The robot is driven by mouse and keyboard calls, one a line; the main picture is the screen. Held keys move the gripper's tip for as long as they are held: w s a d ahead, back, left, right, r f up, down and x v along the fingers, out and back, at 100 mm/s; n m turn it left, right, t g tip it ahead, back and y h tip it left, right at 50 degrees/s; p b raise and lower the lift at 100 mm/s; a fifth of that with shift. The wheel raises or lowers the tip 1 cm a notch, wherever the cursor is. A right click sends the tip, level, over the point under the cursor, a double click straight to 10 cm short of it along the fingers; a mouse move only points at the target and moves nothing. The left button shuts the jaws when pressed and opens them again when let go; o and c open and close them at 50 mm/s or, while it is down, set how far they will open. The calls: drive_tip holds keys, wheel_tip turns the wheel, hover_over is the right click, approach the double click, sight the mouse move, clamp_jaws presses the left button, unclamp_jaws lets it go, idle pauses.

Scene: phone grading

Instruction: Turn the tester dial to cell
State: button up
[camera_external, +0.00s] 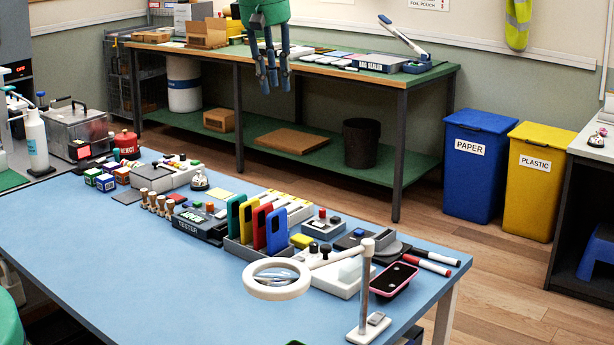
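The tester (186,229) is a dark box with a lit green display and a "TESTER" label on its front. It sits on the blue table, left of the phone rack. Small knobs or buttons show on and around its top, but its dial and the dial's setting are too small to make out. My gripper (275,85) hangs fingers down from a green wrist at the top of the view. Its blue-grey fingers look apart with nothing between them. It appears high above the table and well away from the tester.
A rack (238,250) of coloured phones stands right of the tester. Wooden-handled stamps (158,204) stand to its left. A ring magnifier (278,279) on a post and a pink-edged phone (393,279) are at the right. The blue table's (130,270) front left is clear.

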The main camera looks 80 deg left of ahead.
drive_tip(key=s+a+f+n, duration=0.35)
drive_tip(key=a+f, duration=0.45)
drive_tip(key=a, duration=0.4)
drive_tip(key=n+g+h, duration=0.1)
drive_tip(key=n, duration=0.8)
hover_over(210, 203)
wheel_tip(210, 203, down, 19)
drive_tip(key=shift+f+m, duration=0.1)
drive_tip(key=shift+m, duration=0.15)
wheel_tip(210, 203, down, 14)
drive_tip(key=shift+r, duration=0.25)
clamp_jaws()
